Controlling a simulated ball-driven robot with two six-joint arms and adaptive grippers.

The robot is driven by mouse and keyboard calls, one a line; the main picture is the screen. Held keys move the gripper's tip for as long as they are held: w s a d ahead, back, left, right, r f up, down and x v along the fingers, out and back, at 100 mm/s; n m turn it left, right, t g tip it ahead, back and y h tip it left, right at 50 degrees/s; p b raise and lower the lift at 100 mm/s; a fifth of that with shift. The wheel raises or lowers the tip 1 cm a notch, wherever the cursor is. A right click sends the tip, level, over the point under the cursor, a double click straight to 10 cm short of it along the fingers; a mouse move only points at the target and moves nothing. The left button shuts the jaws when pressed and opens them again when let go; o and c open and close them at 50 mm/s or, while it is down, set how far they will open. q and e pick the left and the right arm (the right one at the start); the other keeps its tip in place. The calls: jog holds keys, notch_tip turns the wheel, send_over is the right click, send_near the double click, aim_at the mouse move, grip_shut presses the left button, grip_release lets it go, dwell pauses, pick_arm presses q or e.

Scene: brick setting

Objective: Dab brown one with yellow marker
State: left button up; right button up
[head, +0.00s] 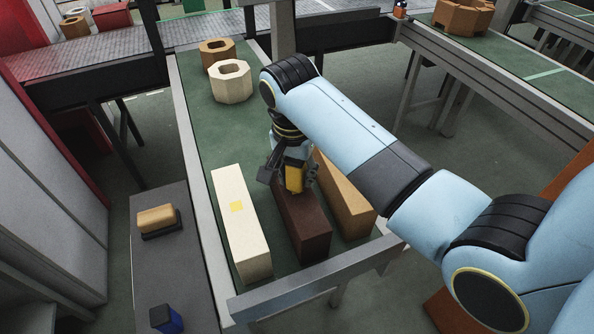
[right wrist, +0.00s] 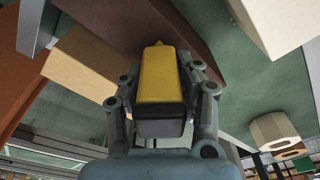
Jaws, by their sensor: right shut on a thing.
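Three long bars lie side by side on the green table (head: 200,140). The dark brown bar (head: 305,225) is in the middle, between a cream bar (head: 243,250) with a yellow square mark on its top and a tan bar (head: 348,205). My right gripper (head: 292,180) is shut on the yellow marker (head: 295,178), over the far end of the brown bar. In the right wrist view, the marker (right wrist: 162,80) points its tip at the brown bar (right wrist: 150,20). I cannot tell whether the tip touches it. No yellow shows on the brown bar's visible surface. My left gripper is out of view.
A cream octagonal ring (head: 230,90) and a brown one (head: 216,46) stand at the table's far end. A grey side bench at left holds a tan-topped block (head: 157,218) on a dark base and a blue-and-black item (head: 165,318).

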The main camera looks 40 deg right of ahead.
jog(key=shift+r, duration=3.45)
